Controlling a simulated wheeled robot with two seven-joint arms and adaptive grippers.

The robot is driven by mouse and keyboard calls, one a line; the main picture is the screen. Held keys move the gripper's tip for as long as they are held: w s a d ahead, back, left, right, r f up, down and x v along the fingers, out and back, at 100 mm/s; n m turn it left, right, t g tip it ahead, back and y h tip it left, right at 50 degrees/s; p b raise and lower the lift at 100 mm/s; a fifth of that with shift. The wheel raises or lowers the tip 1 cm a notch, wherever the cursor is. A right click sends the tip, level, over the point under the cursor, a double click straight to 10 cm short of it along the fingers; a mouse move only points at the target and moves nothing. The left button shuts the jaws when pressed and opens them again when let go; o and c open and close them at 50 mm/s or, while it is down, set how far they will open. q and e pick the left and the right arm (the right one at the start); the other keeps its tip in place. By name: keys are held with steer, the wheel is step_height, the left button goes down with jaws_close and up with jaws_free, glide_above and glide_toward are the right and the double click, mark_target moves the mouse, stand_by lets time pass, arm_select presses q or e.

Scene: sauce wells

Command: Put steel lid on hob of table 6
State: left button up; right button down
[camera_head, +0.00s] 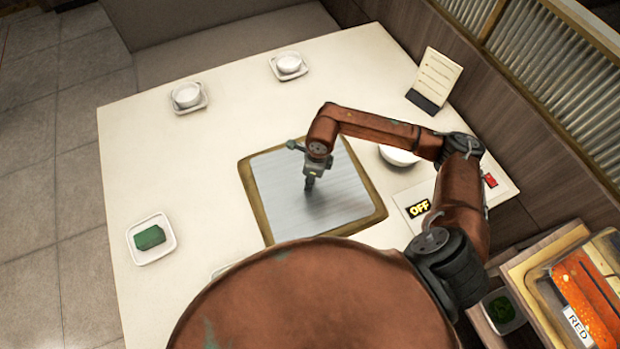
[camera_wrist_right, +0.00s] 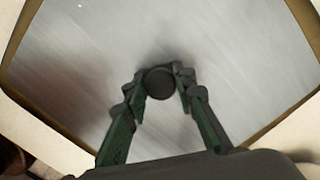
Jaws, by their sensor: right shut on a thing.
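The steel lid (camera_head: 283,203) is a square brushed plate with a dark round knob (camera_wrist_right: 160,83) at its middle. It lies within the brown-gold hob frame (camera_head: 258,207) in the middle of the cream table (camera_head: 170,285). I cannot tell whether it rests fully or sits slightly raised. My right gripper (camera_head: 309,184) points down at the lid's middle. In the right wrist view its green fingers (camera_wrist_right: 161,88) are shut on the knob from both sides. The plate (camera_wrist_right: 230,60) fills most of that view. My left gripper is not in view.
Small white bowls (camera_head: 187,95) (camera_head: 289,63) stand on saucers at the back. A dish with a green block (camera_head: 150,238) is at left. A card stand (camera_head: 434,80), a white bowl (camera_head: 399,156) and an OFF panel (camera_head: 419,209) are at right. A tray (camera_head: 530,285) stands at lower right.

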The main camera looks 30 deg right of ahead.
steer(key=shift+f, duration=0.1)
steer(key=c, duration=1.5)
jaws_free()
steer(key=o, duration=0.8)
step_height(320, 180, up, 11)
steer(key=p, duration=0.5)
steer(key=shift+p, duration=0.3)
steer(key=shift+s, duration=0.1)
